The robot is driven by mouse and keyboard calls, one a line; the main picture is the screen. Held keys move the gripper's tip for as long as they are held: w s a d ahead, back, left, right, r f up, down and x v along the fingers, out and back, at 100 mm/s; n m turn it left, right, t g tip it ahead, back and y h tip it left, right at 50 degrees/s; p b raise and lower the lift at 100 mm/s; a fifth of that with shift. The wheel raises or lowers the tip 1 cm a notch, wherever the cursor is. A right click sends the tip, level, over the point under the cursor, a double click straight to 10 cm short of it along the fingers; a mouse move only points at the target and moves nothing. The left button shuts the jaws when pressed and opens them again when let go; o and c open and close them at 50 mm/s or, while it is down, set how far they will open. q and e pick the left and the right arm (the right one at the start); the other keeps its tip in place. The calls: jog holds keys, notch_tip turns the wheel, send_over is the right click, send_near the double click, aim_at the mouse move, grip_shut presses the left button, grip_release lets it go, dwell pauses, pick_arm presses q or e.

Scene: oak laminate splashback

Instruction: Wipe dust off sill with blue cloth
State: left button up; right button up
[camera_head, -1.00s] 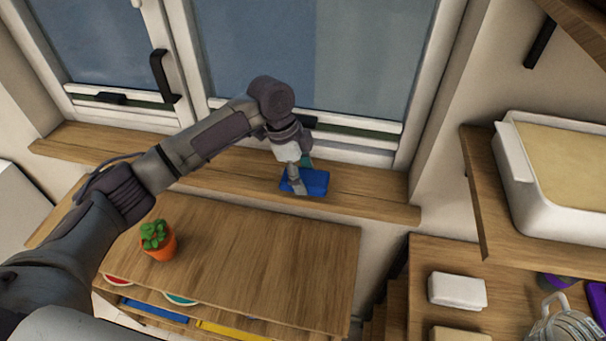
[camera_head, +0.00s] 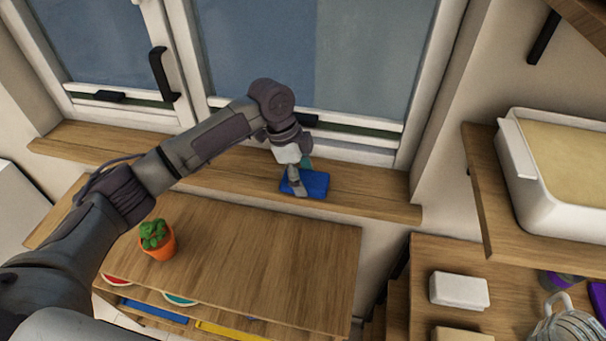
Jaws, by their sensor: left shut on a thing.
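The blue cloth (camera_head: 316,183) lies flat on the wooden window sill (camera_head: 370,194), right of its middle. My left gripper (camera_head: 297,188) reaches down onto the cloth from above and is shut on it. The wrist hides part of the cloth's left and back side. The sill runs under the window from the left to the wall at the right. I cannot make out dust on it. My right gripper does not show.
A potted plant (camera_head: 157,241) in an orange pot stands on the lower wooden cabinet (camera_head: 270,250) in front of the sill, near my left forearm. A black window handle (camera_head: 163,75) sticks out at the left. A shelf with a white tray (camera_head: 517,165) is at the right.

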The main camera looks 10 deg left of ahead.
pick_arm(q)
jog(key=shift+f, duration=0.75)
jog(key=shift+w, duration=0.1)
